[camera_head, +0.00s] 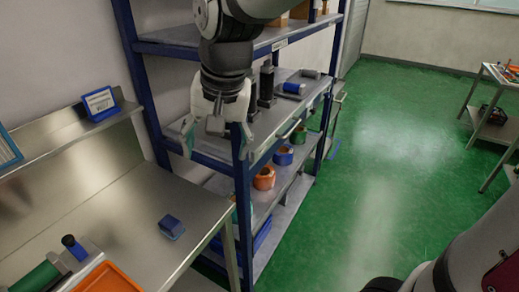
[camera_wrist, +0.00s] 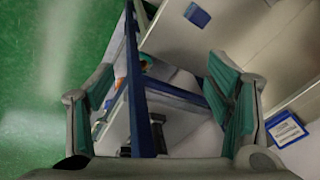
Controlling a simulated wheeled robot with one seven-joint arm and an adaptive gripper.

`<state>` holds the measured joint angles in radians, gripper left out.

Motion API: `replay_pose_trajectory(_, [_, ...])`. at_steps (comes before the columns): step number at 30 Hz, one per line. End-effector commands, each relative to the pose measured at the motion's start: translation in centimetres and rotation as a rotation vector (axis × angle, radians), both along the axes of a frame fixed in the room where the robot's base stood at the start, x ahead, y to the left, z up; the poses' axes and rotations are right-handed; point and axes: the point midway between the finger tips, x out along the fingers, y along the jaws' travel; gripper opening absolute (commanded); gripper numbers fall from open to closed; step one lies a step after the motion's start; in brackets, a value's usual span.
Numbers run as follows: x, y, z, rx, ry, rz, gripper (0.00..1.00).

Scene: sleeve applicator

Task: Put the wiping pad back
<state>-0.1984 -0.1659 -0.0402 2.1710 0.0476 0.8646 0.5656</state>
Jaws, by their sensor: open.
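A small blue block with a grey lower part, which looks like the wiping pad (camera_head: 172,228), sits on the steel workbench (camera_head: 125,208) near its right edge. It also shows at the top of the wrist view (camera_wrist: 197,15). My gripper (camera_head: 216,138) is above and behind the pad, in front of the blue shelf rack. Its fingers are spread wide with nothing between them, as the wrist view also shows (camera_wrist: 162,85). The gripper is well apart from the pad.
The blue-framed rack (camera_head: 242,185) stands right behind the bench, holding orange, blue and green rolls and dark cylinders. An orange tray (camera_head: 107,279) and a green roller (camera_head: 38,278) are at the bench's front left. A blue-framed sign (camera_head: 100,103) stands on the back ledge.

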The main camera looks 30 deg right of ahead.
Motion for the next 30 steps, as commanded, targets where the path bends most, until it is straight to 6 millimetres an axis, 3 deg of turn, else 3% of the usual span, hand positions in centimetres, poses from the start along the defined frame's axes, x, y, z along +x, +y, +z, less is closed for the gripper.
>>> replay_pose_trajectory(6, [-7.0, -3.9, 2.7, -0.088, -0.131, 0.180, 0.73])
replay_pose_trajectory(13, [-12.4, -6.1, 2.9, -0.198, -0.219, 0.331, 0.73])
replay_pose_trajectory(18, [-14.0, -6.6, 2.7, -0.239, -0.242, 0.378, 0.73])
replay_pose_trajectory(30, [-14.1, -6.6, 2.6, -0.243, -0.244, 0.385, 0.73])
